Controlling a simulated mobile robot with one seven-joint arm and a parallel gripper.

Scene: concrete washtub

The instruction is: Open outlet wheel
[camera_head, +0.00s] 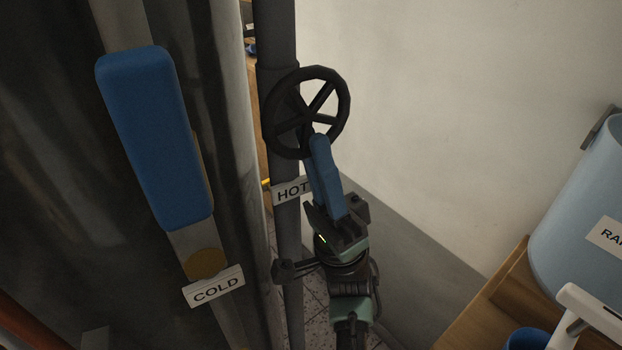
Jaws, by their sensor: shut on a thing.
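The black spoked wheel (322,118) stands in front of the dark vertical pipe, at upper centre. A blue handle (325,172) runs from the wheel's lower rim down to my gripper. Its upper end overlaps the rim in the picture; I cannot tell if they touch. My gripper (337,213) is below the wheel, shut on the lower end of the blue handle. The fingertips are dark and small, and their exact contact is hard to see.
A label reading HOT (289,191) is on the pipe (275,35). A large blue lever (155,140) with a COLD label (214,287) fills the left. A light blue container (580,205) stands on a wooden surface (490,312) at right. The pale wall right of the wheel is clear.

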